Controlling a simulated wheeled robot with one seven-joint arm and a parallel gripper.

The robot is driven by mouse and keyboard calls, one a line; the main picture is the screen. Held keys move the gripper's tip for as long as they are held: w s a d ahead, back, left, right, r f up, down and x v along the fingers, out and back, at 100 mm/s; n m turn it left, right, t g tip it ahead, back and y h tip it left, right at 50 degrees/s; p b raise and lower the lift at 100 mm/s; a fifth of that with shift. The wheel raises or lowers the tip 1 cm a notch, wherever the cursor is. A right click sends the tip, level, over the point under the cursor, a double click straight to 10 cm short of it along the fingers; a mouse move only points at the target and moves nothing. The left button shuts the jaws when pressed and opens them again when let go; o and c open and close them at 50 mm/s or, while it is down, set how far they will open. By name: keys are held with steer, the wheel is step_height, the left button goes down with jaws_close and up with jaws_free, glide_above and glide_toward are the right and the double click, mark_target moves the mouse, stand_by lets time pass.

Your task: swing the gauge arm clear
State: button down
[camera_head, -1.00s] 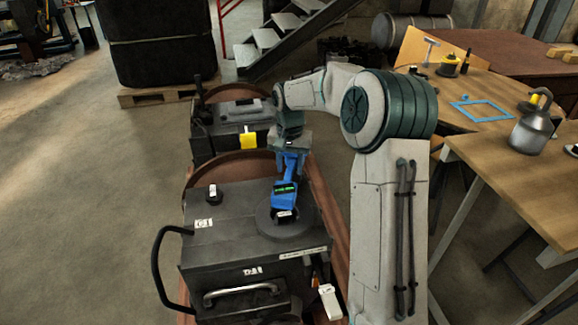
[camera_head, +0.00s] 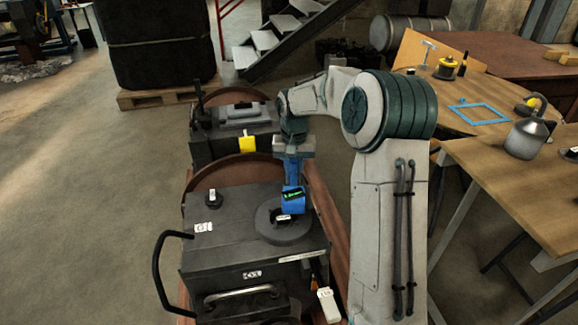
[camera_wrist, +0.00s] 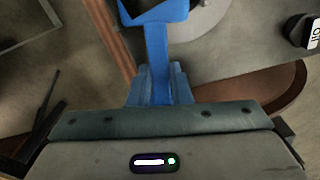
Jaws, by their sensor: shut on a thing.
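The gauge arm is a blue bar with a blue block and a green-lit display (camera_head: 293,196). It stands over the round grey disc (camera_head: 270,224) on top of the near dark machine housing (camera_head: 240,255). My gripper (camera_head: 292,170) is above it, shut on its upper part. In the wrist view my gripper (camera_wrist: 157,85) is closed around the blue bar (camera_wrist: 157,45), whose blue head (camera_wrist: 155,10) is cut off by the top edge. I cannot see whether the block touches the disc.
A second dark housing (camera_head: 235,125) with a yellow tag stands behind. A small black knob (camera_head: 213,199) sits at the near housing's left. Wooden tables (camera_head: 525,185) with an oil can (camera_head: 527,135) are at the right. The floor at left is open.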

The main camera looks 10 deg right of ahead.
steer(key=w+d+n+p, duration=0.8)
steer(key=n+p, duration=0.5)
steer(key=n, duration=0.7)
steer(key=shift+w+d+n+p, duration=0.15)
steer(key=shift+d+n+p, duration=0.15)
steer(key=shift+d, duration=0.85)
steer(key=shift+r, duration=0.1)
steer(key=c, duration=1.3)
jaws_free()
step_height(320, 180, up, 14)
steer(key=shift+f, duration=0.15)
